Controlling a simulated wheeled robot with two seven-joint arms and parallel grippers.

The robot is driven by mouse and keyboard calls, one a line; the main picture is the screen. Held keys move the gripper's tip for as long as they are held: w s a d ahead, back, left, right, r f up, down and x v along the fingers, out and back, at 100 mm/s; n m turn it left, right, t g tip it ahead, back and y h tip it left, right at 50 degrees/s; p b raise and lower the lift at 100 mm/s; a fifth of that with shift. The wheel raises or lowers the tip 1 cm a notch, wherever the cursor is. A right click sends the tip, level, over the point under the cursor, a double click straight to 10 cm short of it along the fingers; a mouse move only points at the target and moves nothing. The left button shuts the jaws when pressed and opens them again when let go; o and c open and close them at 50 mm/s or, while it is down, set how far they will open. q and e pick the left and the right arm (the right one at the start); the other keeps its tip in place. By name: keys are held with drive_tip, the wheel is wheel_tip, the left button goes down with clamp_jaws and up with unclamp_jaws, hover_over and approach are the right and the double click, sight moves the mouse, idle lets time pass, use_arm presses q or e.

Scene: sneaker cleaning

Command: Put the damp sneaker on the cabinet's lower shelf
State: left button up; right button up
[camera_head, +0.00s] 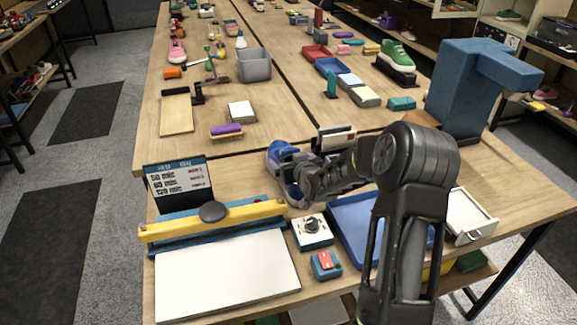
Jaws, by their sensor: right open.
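A blue sneaker (279,152) with a pale sole lies on the near table, left of the middle. My right arm comes in from the lower right, and its dark gripper (290,182) is open at the sneaker. The gripper hides much of the shoe, so I cannot tell whether they touch. A green sneaker (396,53) stands on a black support on the far table at the right. I cannot tell from looks which shoe is damp. A pale open cabinet (489,33) with shelves and shoes stands at the upper right. My left gripper is out of view.
A tall blue stand (457,85) rises at the right table edge. A grey bin (254,66) stands farther back. Floor is open at left.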

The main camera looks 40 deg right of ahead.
drive_tip(key=shift+c, duration=0.4)
drive_tip(key=c, duration=1.8)
drive_tip(key=shift+o, duration=0.2)
drive_tip(key=shift+w+r, duration=0.1)
wheel_tip(320, 180, up, 10)
drive_tip(key=shift+f+b, duration=0.1)
drive_tip(key=shift+b, duration=0.75)
